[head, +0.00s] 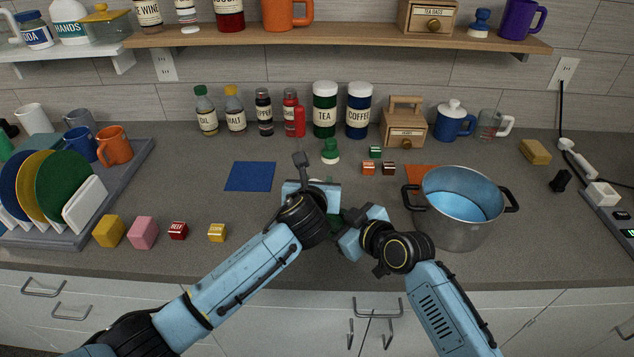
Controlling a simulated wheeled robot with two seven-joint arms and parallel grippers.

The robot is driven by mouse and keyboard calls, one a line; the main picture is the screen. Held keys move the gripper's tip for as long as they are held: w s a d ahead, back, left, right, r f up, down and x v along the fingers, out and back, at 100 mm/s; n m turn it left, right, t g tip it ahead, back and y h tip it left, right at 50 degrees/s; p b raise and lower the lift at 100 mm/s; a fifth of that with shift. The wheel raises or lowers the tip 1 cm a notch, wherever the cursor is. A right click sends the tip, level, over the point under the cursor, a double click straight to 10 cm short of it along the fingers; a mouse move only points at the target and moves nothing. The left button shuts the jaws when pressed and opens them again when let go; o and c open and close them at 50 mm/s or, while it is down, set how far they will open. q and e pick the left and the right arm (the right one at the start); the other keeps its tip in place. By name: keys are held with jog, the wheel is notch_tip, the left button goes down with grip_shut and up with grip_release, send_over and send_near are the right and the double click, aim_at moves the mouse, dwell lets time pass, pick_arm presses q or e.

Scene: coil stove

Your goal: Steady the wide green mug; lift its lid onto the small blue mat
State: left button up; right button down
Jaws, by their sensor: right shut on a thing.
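The wide green mug (333,222) is mostly hidden behind my two grippers; only dark green patches show between them. Its lid cannot be made out clearly. My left gripper (313,192) is over the mug's far left side, and its fingers are hidden, so I cannot tell if it is open. My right gripper (352,232) is at the mug's right side, lower in the view, shut on what looks like the green mug. The small blue mat (250,177) lies flat and bare on the counter, left of my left gripper.
A steel pot (455,222) stands close to the right of my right gripper. A green-and-white item (330,151) stands behind my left gripper. Small boxes (368,168) and an orange mat (420,175) lie at the right. A dish rack tray (133,165) is far left.

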pick_arm(q)
jog(key=shift+s+d, duration=0.1)
jog(key=c, duration=0.5)
pick_arm(e)
jog(key=shift+a, duration=0.1)
pick_arm(q)
jog(key=shift+c, duration=0.7)
pick_arm(e)
jog(key=shift+a, duration=0.1)
pick_arm(q)
jog(key=shift+r, duration=0.1)
pick_arm(e)
jog(key=shift+s, duration=0.1)
pick_arm(q)
jog(key=shift+r, duration=1.05)
jog(key=shift+a+r, duration=0.1)
jog(key=shift+a, duration=0.1)
jog(key=shift+r, duration=1.9)
pick_arm(e)
jog(key=shift+d, duration=0.2)
